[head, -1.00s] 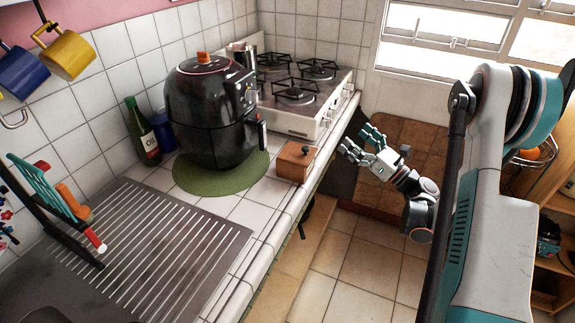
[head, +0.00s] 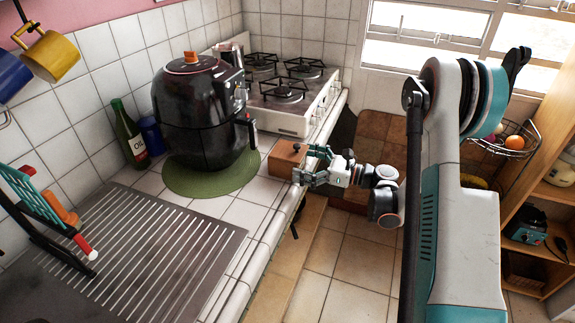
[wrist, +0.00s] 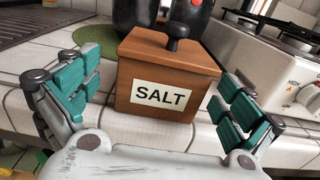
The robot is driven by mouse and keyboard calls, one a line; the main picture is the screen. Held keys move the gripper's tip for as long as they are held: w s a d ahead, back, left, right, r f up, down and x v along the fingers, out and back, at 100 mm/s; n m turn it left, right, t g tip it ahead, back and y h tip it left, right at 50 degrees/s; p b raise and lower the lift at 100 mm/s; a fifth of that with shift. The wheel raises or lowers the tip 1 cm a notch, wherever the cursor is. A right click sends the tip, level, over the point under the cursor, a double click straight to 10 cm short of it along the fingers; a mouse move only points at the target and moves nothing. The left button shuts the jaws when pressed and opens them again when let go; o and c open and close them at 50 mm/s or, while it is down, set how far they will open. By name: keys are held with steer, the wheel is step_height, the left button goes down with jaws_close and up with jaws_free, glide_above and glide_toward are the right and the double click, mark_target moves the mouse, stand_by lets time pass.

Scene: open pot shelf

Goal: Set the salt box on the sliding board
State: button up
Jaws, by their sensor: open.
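The salt box (head: 284,157) is a brown wooden box with a dark knob on its lid. It stands upright on the tiled counter by the front edge. In the wrist view the salt box (wrist: 165,72) faces me with its SALT label. My gripper (head: 308,165) is open at the box's front right side. In the wrist view its teal fingers (wrist: 155,100) stand apart to the left and right of the box, with gaps showing. A pale wooden board (head: 288,250) juts out below the counter front; I cannot tell if it is the sliding board.
A black air fryer (head: 200,112) on a green mat (head: 190,184) stands left of the box. A gas stove (head: 290,95) is behind it. A grooved metal drainboard (head: 160,250) fills the near counter. A shelf (head: 545,215) stands at right.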

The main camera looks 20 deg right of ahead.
mark_target(287, 157)
steer(key=x, duration=0.1)
steer(key=b+x, duration=0.1)
steer(key=x, duration=0.1)
steer(key=b+x, duration=0.1)
steer(key=shift+w+a+f, duration=0.2)
steer(key=shift+w+f, duration=0.1)
steer(key=shift+w, duration=0.05)
steer(key=shift+w+a+r, duration=0.1)
steer(key=shift+w+a, duration=0.05)
steer(key=shift+a, duration=0.05)
steer(key=c, duration=1.7)
steer(key=shift+o, duration=0.2)
steer(key=shift+r, duration=0.15)
